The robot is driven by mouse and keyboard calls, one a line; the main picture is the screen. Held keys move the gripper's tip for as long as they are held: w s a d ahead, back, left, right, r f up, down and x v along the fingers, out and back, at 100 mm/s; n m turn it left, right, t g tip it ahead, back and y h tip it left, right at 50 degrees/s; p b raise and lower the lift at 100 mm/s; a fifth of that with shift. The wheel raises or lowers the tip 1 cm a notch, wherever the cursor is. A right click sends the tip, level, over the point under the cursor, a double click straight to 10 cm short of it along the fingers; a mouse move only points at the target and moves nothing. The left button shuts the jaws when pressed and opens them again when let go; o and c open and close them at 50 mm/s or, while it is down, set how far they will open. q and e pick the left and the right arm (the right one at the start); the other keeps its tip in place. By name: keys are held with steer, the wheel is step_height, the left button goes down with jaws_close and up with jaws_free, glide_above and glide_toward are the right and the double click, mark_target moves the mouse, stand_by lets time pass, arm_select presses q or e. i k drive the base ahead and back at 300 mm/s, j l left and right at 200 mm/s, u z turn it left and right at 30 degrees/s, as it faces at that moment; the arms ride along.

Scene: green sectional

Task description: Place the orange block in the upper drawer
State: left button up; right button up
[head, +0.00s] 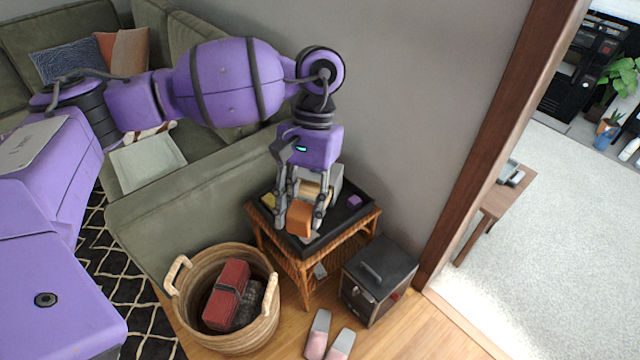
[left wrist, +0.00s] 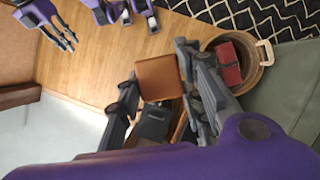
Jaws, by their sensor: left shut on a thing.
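My left gripper (head: 300,222) is shut on the orange block (head: 299,220) above the front part of a small side table (head: 300,268). In the left wrist view the orange block (left wrist: 160,78) sits between the two fingers. A small grey box with a tan wooden front (head: 311,188) stands on the table behind my fingers, partly hidden; I cannot tell whether this front is a drawer. In the left wrist view what looks like my right gripper (left wrist: 62,35) is at the upper left, small and away from the block; its jaw opening is unclear.
The table's dark tray top also holds a purple block (head: 354,201) and a yellow item (head: 268,200). A wicker basket (head: 178,310) with red things stands left, a black box (head: 376,285) right, slippers (head: 318,334) in front. The green sofa (head: 150,225) and wall border the table.

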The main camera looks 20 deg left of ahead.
mark_target(312, 195)
steer(key=k+j+u, duration=0.15)
steer(key=k, duration=0.75)
steer(key=l+u, duration=0.1)
steer(key=u, duration=1.25)
steer(key=i+l, duration=0.15)
steer(key=l, duration=0.3)
steer(key=i+l, duration=0.1)
steer(key=l, duration=0.35)
steer(key=i+l, duration=0.15)
steer(key=l, duration=0.35)
steer(key=i+l, duration=0.15)
steer(key=l, duration=0.3)
steer(key=i+l, duration=0.1)
steer(key=l, duration=0.35)
steer(key=i+l+u, duration=0.1)
steer(key=l, duration=0.35)
steer(key=i+l, duration=0.2)
steer(key=l, duration=0.25)
steer(key=i+l, duration=0.1)
steer(key=l, duration=0.4)
